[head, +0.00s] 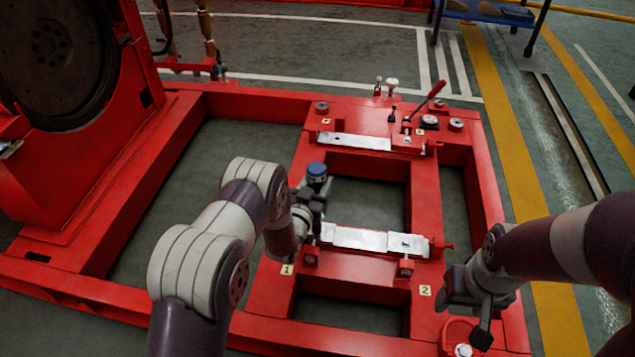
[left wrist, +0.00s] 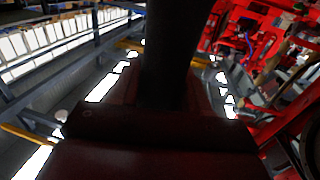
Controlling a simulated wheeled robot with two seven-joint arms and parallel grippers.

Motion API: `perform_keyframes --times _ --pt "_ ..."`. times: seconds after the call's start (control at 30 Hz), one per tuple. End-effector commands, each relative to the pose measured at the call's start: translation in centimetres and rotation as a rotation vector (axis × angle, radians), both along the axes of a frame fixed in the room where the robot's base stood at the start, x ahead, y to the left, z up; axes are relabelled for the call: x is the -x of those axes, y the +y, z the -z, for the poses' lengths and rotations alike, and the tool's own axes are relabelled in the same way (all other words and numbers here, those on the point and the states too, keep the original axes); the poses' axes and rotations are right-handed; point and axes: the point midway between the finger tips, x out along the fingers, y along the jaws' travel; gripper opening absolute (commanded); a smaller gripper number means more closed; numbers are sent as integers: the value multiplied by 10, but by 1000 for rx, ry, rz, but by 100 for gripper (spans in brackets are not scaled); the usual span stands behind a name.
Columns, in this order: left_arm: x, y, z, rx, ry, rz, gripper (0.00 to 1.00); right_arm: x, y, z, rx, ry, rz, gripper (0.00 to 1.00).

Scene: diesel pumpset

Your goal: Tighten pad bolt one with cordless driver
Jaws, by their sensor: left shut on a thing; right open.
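My left gripper (head: 308,208) is shut on the cordless driver (head: 317,172), whose blue top sticks up above the fingers. In the left wrist view a dark upright shape, likely the driver (left wrist: 172,60), fills the middle. The driver is near the left end of a pale pad plate (head: 365,238) on the red base frame, close to the label 1 (head: 287,269). Pad bolt one cannot be made out; the gripper and arm cover that area. My right gripper (head: 470,305) is open and empty over the frame's right side, near the label 2 (head: 425,290).
A second pale plate (head: 355,141) lies farther back on the red frame (head: 290,108). A red-handled lever (head: 427,101) and small knobs stand at the back right. A large dark flywheel (head: 55,55) is at left. A red item (head: 455,328) sits below my right gripper.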

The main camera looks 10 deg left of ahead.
Motion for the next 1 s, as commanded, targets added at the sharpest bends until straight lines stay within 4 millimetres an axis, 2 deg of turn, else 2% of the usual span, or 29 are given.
perform_keyframes --times 0.47,1.0 --pt "1 0 0 -2 4 -1 0 0 0 -1 0 0 0 60" --pt "0 0 -48 -1 -2 0 0 0 0 -41 0 0 0 60"
